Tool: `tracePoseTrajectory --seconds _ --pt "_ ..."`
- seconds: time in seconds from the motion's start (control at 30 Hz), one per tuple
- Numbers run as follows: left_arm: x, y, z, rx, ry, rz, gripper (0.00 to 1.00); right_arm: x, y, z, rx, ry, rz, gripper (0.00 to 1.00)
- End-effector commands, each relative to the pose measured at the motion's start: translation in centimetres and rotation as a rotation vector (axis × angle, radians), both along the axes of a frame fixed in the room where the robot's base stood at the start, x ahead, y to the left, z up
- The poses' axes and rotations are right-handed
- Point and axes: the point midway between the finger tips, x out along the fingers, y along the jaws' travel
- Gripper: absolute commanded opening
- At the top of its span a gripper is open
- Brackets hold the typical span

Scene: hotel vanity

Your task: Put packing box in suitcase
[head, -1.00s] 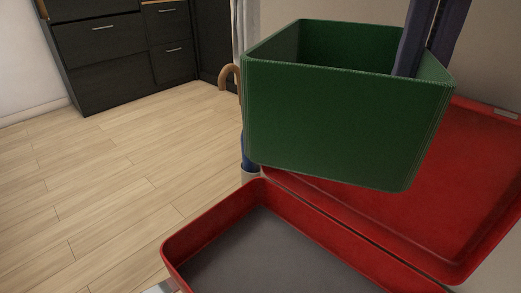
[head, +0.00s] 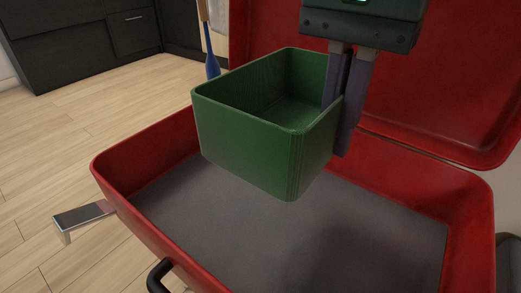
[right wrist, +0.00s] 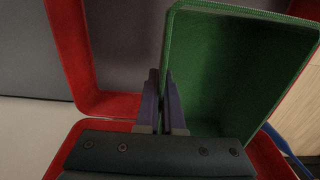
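The packing box is a green, open-topped box (head: 250,140), empty inside as far as I can see. My right gripper (head: 346,128) is shut on its right wall, one finger inside and one outside. It holds the box about upright above the open suitcase. In the right wrist view the fingers (right wrist: 161,105) pinch the edge of the green box (right wrist: 235,75). The red suitcase (head: 135,150) lies open with a bare grey floor, and its red lid (head: 440,80) stands raised behind. The suitcase also shows in the right wrist view (right wrist: 68,50). My left gripper is not in view.
A black handle (head: 158,275) is on the suitcase's front wall. A metal-ended bar (head: 82,215) sticks out at the left of the suitcase. Dark drawers (head: 80,45) stand at the back left. A blue object (head: 211,62) stands behind the suitcase. The wooden floor at left is clear.

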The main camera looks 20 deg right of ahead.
Motion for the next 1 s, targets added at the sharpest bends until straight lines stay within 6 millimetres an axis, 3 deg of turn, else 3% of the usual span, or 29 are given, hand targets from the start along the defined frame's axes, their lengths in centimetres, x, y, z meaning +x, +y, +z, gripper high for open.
tracePoseTrajectory --seconds 0.03,0.1,0.3,0.57,0.8,1.0 --pt "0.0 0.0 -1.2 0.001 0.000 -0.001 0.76 -0.1 0.0 -2.3 -0.001 0.006 0.001 0.00" --pt "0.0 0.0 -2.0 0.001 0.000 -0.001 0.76 -0.1 0.0 -4.4 -0.001 0.006 0.000 0.00" --pt "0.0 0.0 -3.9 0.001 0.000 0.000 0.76 -0.1 0.0 -9.5 0.000 0.002 0.001 0.00" --pt "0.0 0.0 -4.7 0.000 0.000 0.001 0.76 0.0 0.0 -11.7 0.001 0.001 0.002 0.00" --pt "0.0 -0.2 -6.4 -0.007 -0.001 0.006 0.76 0.0 0.0 -15.4 0.000 0.001 0.001 0.00" --pt "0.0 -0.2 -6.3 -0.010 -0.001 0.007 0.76 0.0 0.0 -15.5 -0.001 -0.001 0.003 0.00"
